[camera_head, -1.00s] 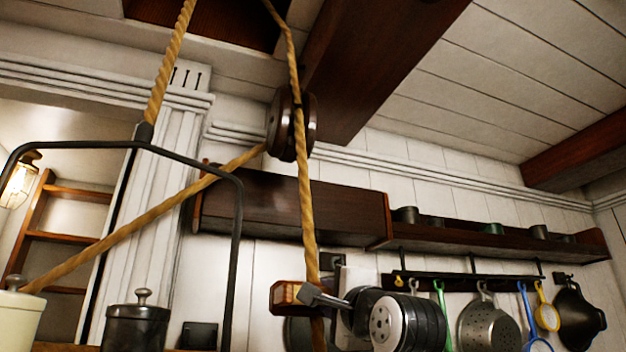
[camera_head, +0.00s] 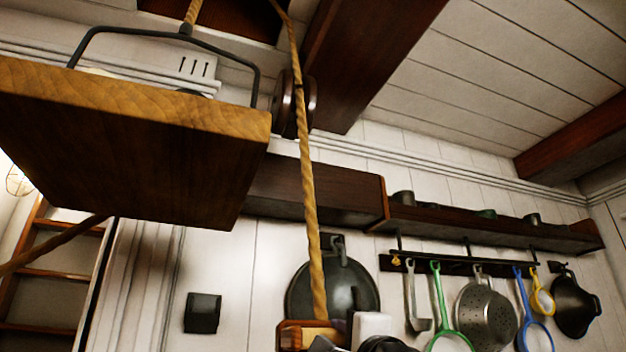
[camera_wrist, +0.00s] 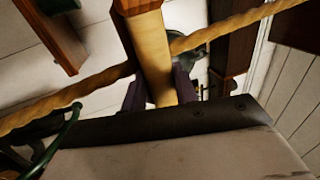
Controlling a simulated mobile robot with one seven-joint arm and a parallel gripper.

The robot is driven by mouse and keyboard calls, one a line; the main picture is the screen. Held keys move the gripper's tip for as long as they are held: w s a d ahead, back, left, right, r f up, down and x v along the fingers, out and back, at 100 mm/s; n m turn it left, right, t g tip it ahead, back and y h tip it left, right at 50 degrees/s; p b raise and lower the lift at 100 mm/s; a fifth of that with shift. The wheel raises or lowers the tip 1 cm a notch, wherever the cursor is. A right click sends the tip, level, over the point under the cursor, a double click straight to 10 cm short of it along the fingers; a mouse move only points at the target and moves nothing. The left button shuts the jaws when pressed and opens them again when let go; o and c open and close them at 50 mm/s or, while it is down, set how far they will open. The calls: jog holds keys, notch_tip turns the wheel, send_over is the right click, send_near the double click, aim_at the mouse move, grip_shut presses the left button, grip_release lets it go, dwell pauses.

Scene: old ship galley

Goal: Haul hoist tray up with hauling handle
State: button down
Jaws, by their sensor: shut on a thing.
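The hoist tray (camera_head: 140,140), a thick wooden board hung from a black metal bail (camera_head: 258,85), is high at the upper left of the head view, its underside showing. The hauling rope (camera_head: 306,170) runs down past the pulley (camera_head: 284,105) to the wooden hauling handle (camera_head: 290,338) at the bottom edge. In the wrist view the handle (camera_wrist: 152,60) lies between the dark fingers of my gripper (camera_wrist: 160,88), which is shut on it. The rope (camera_wrist: 225,28) crosses behind the handle. In the head view my gripper is mostly cut off. Most of the tray's load is hidden behind its edge.
A dark wall shelf (camera_head: 320,188) holds several cups. A ceiling beam (camera_head: 360,60) runs above the pulley.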

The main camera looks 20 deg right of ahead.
jog(key=shift+f, duration=0.15)
notch_tip(320, 180, down, 22)
jog(key=s+d+b, duration=0.1)
jog(key=b, duration=1.3)
jog(key=shift+s+d, duration=0.3)
jog(key=shift+s, duration=0.05)
